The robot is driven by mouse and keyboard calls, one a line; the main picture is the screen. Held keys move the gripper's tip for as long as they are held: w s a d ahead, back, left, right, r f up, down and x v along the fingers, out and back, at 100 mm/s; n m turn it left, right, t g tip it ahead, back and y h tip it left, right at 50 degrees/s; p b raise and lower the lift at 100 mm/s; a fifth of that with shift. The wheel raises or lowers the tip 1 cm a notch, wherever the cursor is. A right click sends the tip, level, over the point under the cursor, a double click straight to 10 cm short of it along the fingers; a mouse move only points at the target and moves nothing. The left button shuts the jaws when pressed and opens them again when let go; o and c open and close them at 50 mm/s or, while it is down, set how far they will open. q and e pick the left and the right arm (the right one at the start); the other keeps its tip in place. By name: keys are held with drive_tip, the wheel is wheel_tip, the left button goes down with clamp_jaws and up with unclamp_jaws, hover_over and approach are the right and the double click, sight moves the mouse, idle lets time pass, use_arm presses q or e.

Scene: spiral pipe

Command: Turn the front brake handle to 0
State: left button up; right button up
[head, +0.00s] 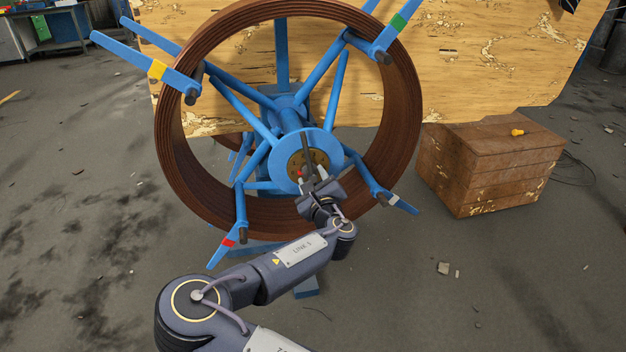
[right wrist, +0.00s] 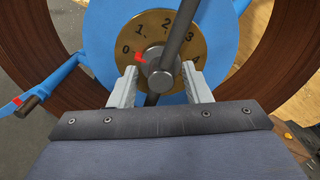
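The front brake handle (right wrist: 178,35) is a dark grey bar through a round hub, in front of a brass dial (right wrist: 213,42) marked 0 to 4. It leans, its upper end toward 3. A red pointer (right wrist: 140,58) sits left of the hub near the 0. In the head view the handle (head: 306,148) stands near upright at the blue wheel's centre. My right gripper (right wrist: 160,86) is open, its fingers either side of the hub and the bar's lower end; I cannot tell if they touch. It also shows in the head view (head: 313,178). My left gripper is out of view.
A brown coil (head: 400,120) rings the blue spoked frame (head: 328,146), whose arms stick out around my right arm. A wooden crate (head: 490,165) stands at the right. A large wooden panel (head: 480,60) stands behind. The floor at left is mostly open.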

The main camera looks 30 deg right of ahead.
drive_tip(key=shift+s, duration=0.15)
drive_tip(key=p+v, duration=0.1)
drive_tip(key=v, duration=0.6)
drive_tip(key=shift+s+p, duration=0.3)
drive_tip(key=shift+a, duration=0.1)
